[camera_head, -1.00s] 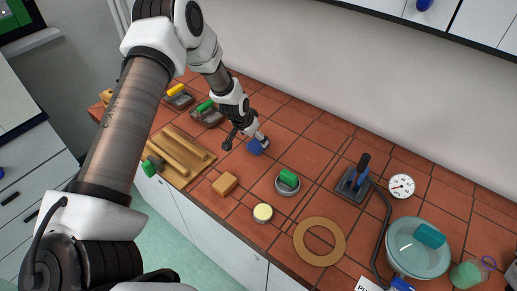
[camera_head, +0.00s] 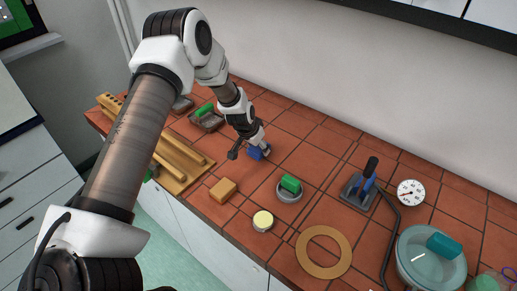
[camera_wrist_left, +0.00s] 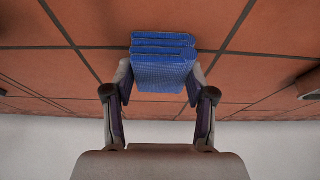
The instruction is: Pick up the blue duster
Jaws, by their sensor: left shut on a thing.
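The blue duster (camera_head: 254,154) is a small folded block near the middle of the tiled bench in the head view. In the left wrist view the duster (camera_wrist_left: 163,68) shows as stacked blue layers between the fingers. My left gripper (camera_head: 260,149) reaches down over it from the left. In the wrist view both fingers of the left gripper (camera_wrist_left: 160,76) press on the duster's sides, shut on it. I cannot tell whether its underside touches the tiles. My right gripper is not in view.
A yellow-brown block (camera_head: 223,190), a metal dish (camera_head: 289,196) with a green block, a round tin (camera_head: 263,221) and a tan ring (camera_head: 323,252) lie in front. A blue-handled stand (camera_head: 359,192) and dial (camera_head: 411,193) are to the right. Wooden bars (camera_head: 184,152) lie left.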

